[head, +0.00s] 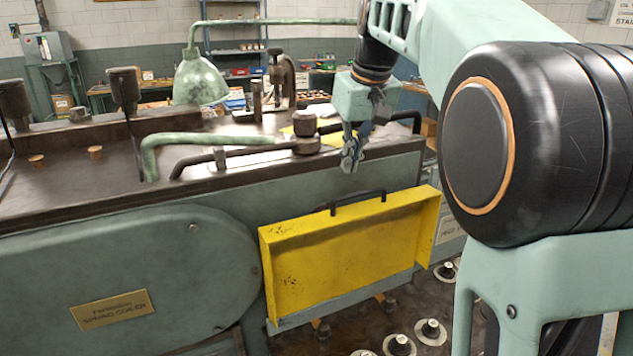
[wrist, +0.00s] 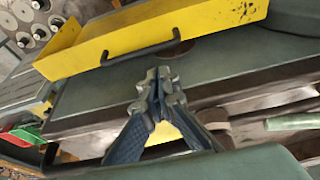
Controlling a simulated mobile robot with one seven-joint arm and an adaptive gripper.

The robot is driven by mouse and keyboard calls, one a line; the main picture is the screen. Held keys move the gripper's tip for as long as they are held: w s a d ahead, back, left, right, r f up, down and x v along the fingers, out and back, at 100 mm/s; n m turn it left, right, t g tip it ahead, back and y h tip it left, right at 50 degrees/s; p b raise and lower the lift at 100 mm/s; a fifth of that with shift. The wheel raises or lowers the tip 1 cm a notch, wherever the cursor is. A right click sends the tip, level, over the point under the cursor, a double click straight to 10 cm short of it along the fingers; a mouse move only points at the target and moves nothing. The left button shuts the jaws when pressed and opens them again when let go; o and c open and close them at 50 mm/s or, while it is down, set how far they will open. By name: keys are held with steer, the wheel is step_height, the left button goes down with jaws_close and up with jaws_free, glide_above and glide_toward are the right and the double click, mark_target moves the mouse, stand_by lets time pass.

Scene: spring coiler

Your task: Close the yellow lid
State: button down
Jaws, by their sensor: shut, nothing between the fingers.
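The yellow lid (head: 345,258) is a tray-like panel with raised side edges, tilted out at the front face of the green machine. A black bar handle (head: 357,201) runs along its upper edge. In the wrist view the lid (wrist: 205,25) lies across the top, with its handle (wrist: 140,52) just beyond my fingertips. My gripper (head: 350,158) is above the handle, near the machine's top front edge, with its fingers pointing down. In the wrist view the fingertips (wrist: 160,82) are together and empty, apart from the handle.
The machine's dark top (head: 90,180) carries a bent green pipe (head: 200,142), a black rod with a round knob (head: 305,125), and a green lamp (head: 200,80). Another yellow piece (head: 335,138) lies behind my gripper. Several white-rimmed round parts (head: 400,344) stand below the lid.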

mark_target(335, 199)
steer(key=shift+w+a+f, duration=0.1)
steer(key=shift+a+f, duration=0.25)
steer(key=shift+a, duration=0.3)
steer(key=shift+a+f+n, duration=0.1)
steer(key=shift+f+n, duration=0.2)
steer(key=x, duration=0.9)
steer(key=shift+f, duration=0.25)
steer(key=shift+a, duration=0.1)
